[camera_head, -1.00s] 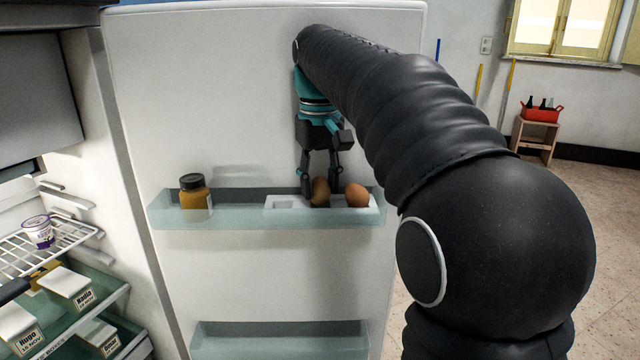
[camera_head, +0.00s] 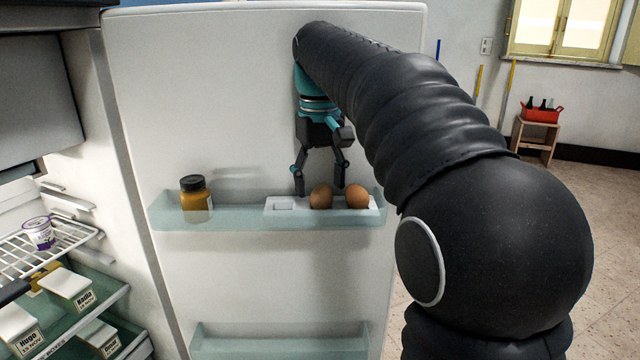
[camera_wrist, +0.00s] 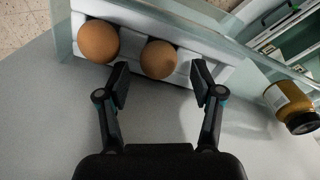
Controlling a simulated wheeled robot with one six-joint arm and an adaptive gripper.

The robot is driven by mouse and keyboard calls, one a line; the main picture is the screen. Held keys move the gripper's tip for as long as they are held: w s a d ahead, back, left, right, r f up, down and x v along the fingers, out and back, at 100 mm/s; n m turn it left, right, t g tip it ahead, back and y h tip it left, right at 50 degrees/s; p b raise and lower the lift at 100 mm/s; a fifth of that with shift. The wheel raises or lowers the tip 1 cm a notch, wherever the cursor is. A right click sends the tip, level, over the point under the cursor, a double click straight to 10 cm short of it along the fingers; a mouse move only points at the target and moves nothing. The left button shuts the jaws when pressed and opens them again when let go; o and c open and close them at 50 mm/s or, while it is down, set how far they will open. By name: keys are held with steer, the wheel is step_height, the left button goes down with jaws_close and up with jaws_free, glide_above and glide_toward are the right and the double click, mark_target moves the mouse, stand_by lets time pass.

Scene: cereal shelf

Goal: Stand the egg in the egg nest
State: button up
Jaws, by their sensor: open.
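Two brown eggs stand in the white egg nest (camera_head: 272,208) on the fridge door's upper shelf. In the head view one egg (camera_head: 321,196) is in the middle and the other egg (camera_head: 357,196) is at the right end; the left hollow is empty. My gripper (camera_head: 320,191) is open just above the middle egg, its fingers apart and not gripping it. In the wrist view the middle egg (camera_wrist: 158,59) lies between and beyond the fingertips (camera_wrist: 158,82), and the other egg (camera_wrist: 98,41) is to the left of them. The eggs' undersides are hidden in the nest.
A mustard-coloured jar (camera_head: 195,194) with a dark lid stands left on the same clear door shelf (camera_head: 235,218); it also shows in the wrist view (camera_wrist: 290,104). A lower door shelf (camera_head: 280,342) looks empty. Fridge racks with a small cup (camera_head: 38,232) are at the left.

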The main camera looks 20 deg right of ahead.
mark_target(321, 189)
step_height(321, 189, up, 11)
steer(key=p, duration=0.3)
steer(key=shift+s+r, duration=0.15)
steer(key=shift+r, duration=0.05)
steer(key=s+f+m+t, duration=0.1)
steer(key=s+f+t, duration=0.4)
steer(key=s+f, duration=1.7)
step_height(321, 189, down, 3)
steer(key=shift+s+f+m, duration=0.15)
steer(key=shift+s+m, duration=0.2)
steer(key=shift+m, duration=0.05)
